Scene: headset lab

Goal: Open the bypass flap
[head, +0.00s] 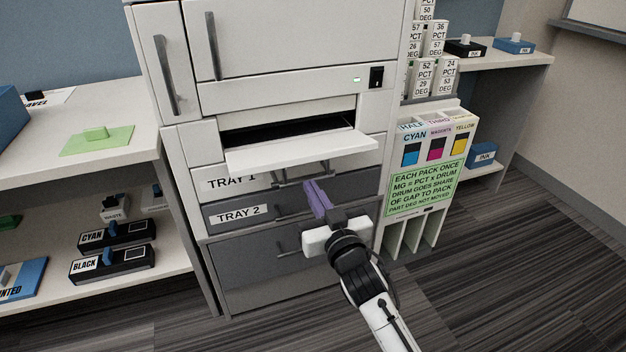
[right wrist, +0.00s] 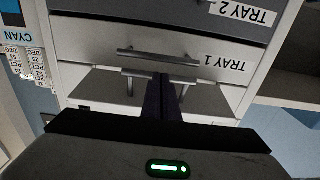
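The bypass flap (head: 300,153) is a white panel on the front of the printer. It is folded down and sticks out, with a dark opening above it. In the right wrist view, upside down, its underside (right wrist: 218,96) shows beyond the fingers. A bar handle (right wrist: 190,76) is on the flap. My right gripper (head: 313,190) has purple fingers, close together just below the flap's front edge. In the right wrist view the fingertips (right wrist: 162,77) meet the flap's handle and look shut on it. My left gripper is in neither view.
Below the flap are the Tray 1 drawer (head: 222,181) with its bar handle and the grey Tray 2 drawer (head: 240,214). A shelf (head: 110,92) stands at left; a cartridge rack (head: 432,150) with a green sign stands at right. The floor in front is clear.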

